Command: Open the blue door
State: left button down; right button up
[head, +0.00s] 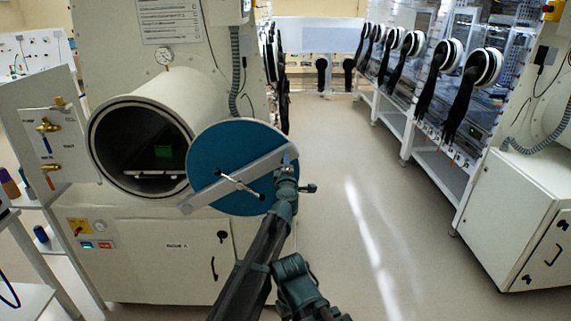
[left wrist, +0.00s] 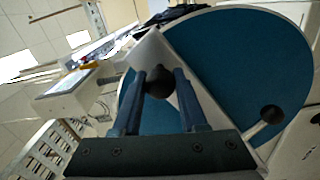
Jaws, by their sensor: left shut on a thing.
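The blue door (head: 228,145) is a round disc with a pale bar across its face and a rod handle (head: 240,185) at its middle. It stands swung away from the round chamber mouth (head: 110,150), which is open and dark inside. My left gripper (head: 287,162) is at the right end of the bar. In the left wrist view the blue door (left wrist: 245,65) fills the right side, and my left gripper (left wrist: 157,85) is shut on a black knob (left wrist: 158,83) at the bar's end. A ball end of the rod handle (left wrist: 271,114) shows at right.
A white cabinet (head: 150,265) stands below the chamber. A valve panel (head: 50,145) is at its left. The pale floor (head: 360,230) to the right of the door is clear. A row of gloveboxes with black gloves (head: 430,85) lines the right side.

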pick_arm(q)
jog(key=shift+c, duration=2.3)
grip_release()
